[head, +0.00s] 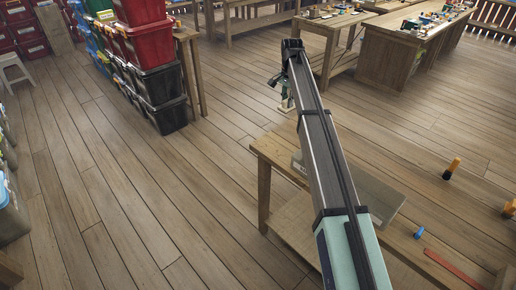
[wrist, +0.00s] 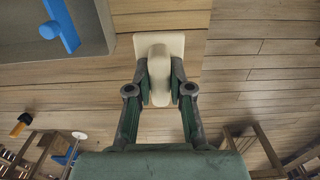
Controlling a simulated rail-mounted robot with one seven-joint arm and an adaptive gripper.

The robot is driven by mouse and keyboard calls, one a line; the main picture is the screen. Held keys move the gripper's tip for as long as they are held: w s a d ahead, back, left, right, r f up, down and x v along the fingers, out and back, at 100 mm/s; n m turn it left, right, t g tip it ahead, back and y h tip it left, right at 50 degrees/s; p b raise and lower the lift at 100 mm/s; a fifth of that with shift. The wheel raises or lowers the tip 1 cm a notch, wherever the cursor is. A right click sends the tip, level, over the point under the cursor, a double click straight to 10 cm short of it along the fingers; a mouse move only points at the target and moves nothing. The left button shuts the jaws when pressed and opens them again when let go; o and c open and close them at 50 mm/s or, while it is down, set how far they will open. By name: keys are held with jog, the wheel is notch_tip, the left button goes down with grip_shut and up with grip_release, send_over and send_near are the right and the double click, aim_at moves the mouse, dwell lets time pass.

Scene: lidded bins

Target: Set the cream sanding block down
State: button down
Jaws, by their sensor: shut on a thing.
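The cream sanding block (wrist: 193,45) has a flat, wide base and a raised grip. My gripper (wrist: 160,80) is shut on that grip, with one dark finger on each side, in the wrist view. In the head view my gripper (head: 283,84) is at the far end of my outstretched arm, and a small part of the block (head: 287,105) shows below it. There it appears beyond the far left corner of the wooden workbench (head: 275,150). I cannot tell the block's height or whether it touches anything.
A grey tray (head: 376,193) stands on the bench, partly behind my arm. A blue item (head: 419,232) and a red strip (head: 452,268) lie to its right. Stacked bins (head: 158,84) stand at the upper left. Open floor (head: 130,180) lies left of the bench.

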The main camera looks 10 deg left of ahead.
jog(key=shift+s+a+f, duration=0.15)
jog(key=shift+a+f, duration=0.5)
jog(key=shift+a, duration=0.05)
notch_tip(320, 180, down, 14)
jog(key=p, duration=0.4)
jog(key=shift+r, duration=0.15)
jog(key=shift+f+p, duration=0.7)
jog(key=shift+f, duration=1.8)
jog(key=shift+f, duration=0.2)
jog(key=c, duration=1.1)
grip_release()
jog(key=shift+o, duration=0.2)
jog(key=shift+r, duration=0.1)
notch_tip(320, 180, up, 12)
jog(key=b, duration=0.4)
jog(key=shift+r, duration=0.15)
